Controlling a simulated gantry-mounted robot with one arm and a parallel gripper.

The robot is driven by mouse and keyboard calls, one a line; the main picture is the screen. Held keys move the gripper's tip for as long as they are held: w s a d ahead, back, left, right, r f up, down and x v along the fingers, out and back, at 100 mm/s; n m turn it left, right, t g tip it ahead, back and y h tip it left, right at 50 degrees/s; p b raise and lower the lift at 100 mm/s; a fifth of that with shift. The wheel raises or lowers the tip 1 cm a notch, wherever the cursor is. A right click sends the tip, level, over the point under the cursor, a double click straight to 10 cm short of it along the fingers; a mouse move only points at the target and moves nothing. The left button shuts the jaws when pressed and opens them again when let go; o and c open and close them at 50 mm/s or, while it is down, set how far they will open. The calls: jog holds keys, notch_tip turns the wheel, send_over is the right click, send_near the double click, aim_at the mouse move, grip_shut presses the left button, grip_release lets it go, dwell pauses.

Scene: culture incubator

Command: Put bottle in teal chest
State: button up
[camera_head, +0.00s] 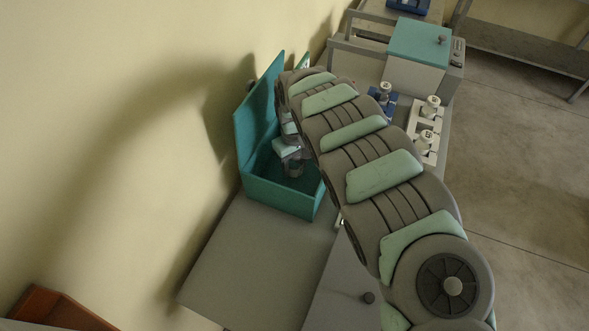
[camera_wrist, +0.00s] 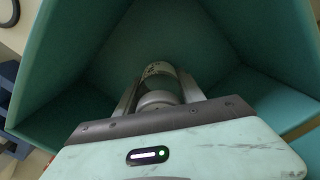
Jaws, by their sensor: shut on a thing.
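The teal chest (camera_head: 278,197) stands open on the grey bench, with its lid (camera_head: 259,112) raised against the wall. My gripper (camera_head: 293,168) is inside the chest opening, pointing down, and shut on a bottle. In the wrist view my gripper (camera_wrist: 158,98) has its two fingers on either side of the bottle (camera_wrist: 160,74), a pale, labelled body with a grey rounded end. Teal walls (camera_wrist: 85,60) surround it there. I cannot tell whether the bottle touches the chest floor. My arm hides the chest's right side in the head view.
White racks with white-capped bottles (camera_head: 425,137) stand right of my arm, beside a blue rack (camera_head: 383,104) with another bottle. A box with a teal top (camera_head: 419,42) stands behind them. The bench (camera_head: 250,262) in front of the chest is clear.

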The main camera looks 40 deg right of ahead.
jog(key=shift+f, duration=1.05)
jog(key=shift+f, duration=0.15)
jog(key=o, duration=1.5)
jog(key=shift+c, duration=0.2)
notch_tip(320, 180, up, 12)
jog(key=p, duration=0.4)
jog(key=shift+f, duration=0.2)
jog(key=shift+s+r, duration=0.1)
jog(key=shift+r, duration=0.3)
